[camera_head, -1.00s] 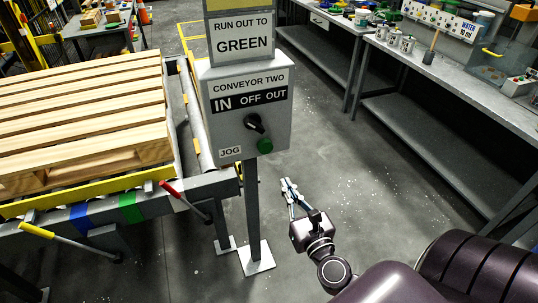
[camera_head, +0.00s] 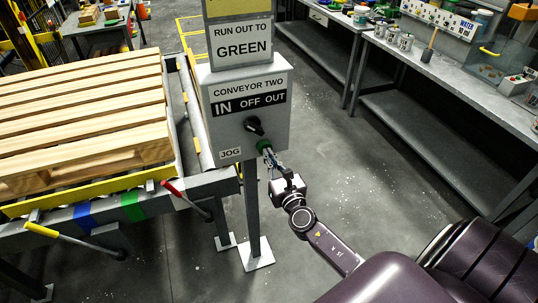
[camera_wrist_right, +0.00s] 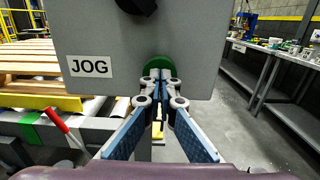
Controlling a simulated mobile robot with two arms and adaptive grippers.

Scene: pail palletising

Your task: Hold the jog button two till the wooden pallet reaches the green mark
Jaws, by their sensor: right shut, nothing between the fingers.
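The grey control box (camera_head: 246,108) reads CONVEYOR TWO, with IN, OFF and OUT above a black selector knob (camera_head: 254,126). The green jog button (camera_head: 264,145) is low on its face, right of the JOG label. My right gripper (camera_head: 268,155) is shut and empty, its fingertips at the button. In the wrist view the fingertips overlap the green button (camera_wrist_right: 158,62); I cannot tell whether it is pressed in. The wooden pallet (camera_head: 85,120) lies on the conveyor at left. The green mark (camera_head: 132,207) and a blue mark (camera_head: 85,215) are on the conveyor's front rail. My left gripper is out of view.
A sign above the box says RUN OUT TO GREEN (camera_head: 241,43). Red (camera_head: 184,197) and yellow (camera_head: 55,236) levers stick out by the rail. A yellow bar (camera_head: 95,188) runs along the pallet's front. Workbenches (camera_head: 450,85) stand at right; the floor between is clear.

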